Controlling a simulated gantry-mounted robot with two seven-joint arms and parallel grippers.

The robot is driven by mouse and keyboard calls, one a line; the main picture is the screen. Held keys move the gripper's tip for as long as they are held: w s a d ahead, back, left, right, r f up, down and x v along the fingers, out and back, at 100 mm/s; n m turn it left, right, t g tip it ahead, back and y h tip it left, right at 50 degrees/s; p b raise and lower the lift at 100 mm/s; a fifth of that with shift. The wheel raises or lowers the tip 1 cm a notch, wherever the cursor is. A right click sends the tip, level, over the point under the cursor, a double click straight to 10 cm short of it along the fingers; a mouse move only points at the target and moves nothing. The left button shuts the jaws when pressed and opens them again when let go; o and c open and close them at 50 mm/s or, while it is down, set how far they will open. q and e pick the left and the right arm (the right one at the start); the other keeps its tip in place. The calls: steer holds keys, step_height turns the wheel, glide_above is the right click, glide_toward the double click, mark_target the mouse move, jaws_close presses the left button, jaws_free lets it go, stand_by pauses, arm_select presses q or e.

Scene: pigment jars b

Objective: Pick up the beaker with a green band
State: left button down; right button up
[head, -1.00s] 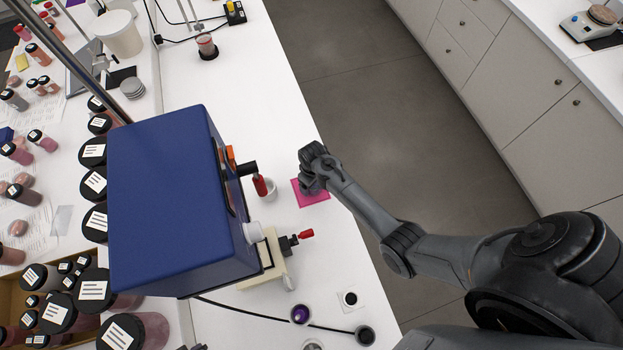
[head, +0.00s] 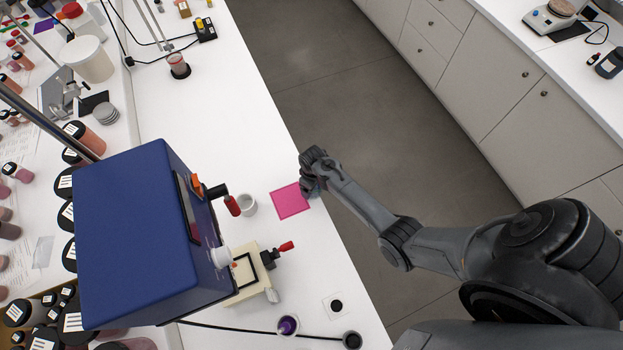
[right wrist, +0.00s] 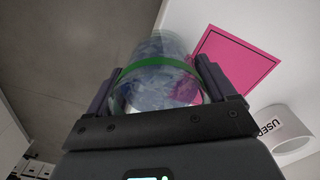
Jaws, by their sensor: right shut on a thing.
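The beaker with a green band (right wrist: 158,80) is clear glass and sits between the two fingers of my right gripper (right wrist: 152,92) in the right wrist view. The fingers are shut on its sides, and the green band runs around it. In the head view my right gripper (head: 312,186) is at the table's front edge, beside the right edge of the pink square mat (head: 289,202). The beaker is mostly hidden there by the gripper. The mat also shows in the right wrist view (right wrist: 235,58), partly seen through the glass. My left gripper is not in view.
A white cup (head: 247,206) stands just left of the mat, with lettering visible in the right wrist view (right wrist: 290,138). A large blue box-shaped device (head: 135,235) stands further left. The white table (head: 240,110) is mostly clear beyond the mat.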

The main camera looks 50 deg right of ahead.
steer(key=o, duration=1.2)
steer(key=shift+c, duration=0.2)
steer(key=shift+r, duration=0.15)
step_height(320, 180, up, 11)
steer(key=shift+f, duration=0.2)
steer(key=shift+a, duration=0.1)
